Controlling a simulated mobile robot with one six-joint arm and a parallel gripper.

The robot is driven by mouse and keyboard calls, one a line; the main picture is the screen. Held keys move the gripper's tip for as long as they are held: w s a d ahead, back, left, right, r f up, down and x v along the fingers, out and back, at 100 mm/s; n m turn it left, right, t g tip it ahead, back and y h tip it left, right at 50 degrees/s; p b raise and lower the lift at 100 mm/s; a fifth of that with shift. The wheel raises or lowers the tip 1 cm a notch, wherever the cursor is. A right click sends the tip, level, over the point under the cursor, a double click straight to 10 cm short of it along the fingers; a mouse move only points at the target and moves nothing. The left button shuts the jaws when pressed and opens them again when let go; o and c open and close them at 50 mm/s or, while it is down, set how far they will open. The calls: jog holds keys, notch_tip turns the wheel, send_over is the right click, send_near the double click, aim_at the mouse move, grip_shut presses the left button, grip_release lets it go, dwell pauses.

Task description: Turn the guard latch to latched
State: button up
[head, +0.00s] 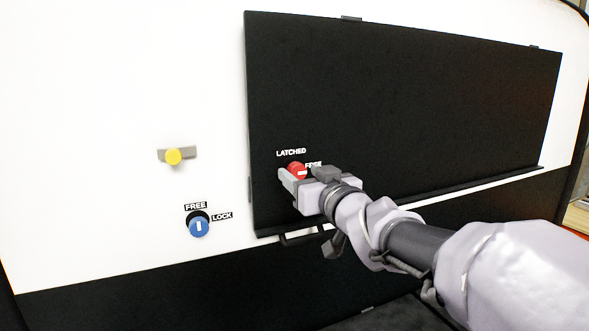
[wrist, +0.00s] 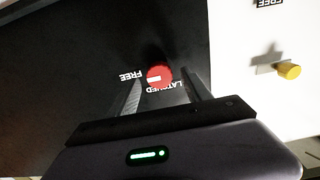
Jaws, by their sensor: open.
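The guard latch is a round red knob (head: 296,169) low on the left of the black panel (head: 400,95). LATCHED is printed above it and FREE to its right, partly hidden by my gripper. Its white mark points toward FREE. My gripper (head: 304,176) is open at the knob. In the wrist view the red knob (wrist: 159,76) shows between the two fingertips of my gripper (wrist: 160,86), with its white mark toward FREE. I cannot tell whether the fingers touch it.
A yellow knob (head: 173,156) on a grey plate sits on the white wall to the left. Below it is a blue knob (head: 199,228) marked FREE and LOCK. A dark handle (head: 303,238) is under the panel's lower edge, close below my gripper.

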jog(key=shift+x, duration=0.95)
jog(key=shift+s+d, duration=0.1)
jog(key=shift+s, duration=0.1)
jog(key=c, duration=0.7)
grip_shut()
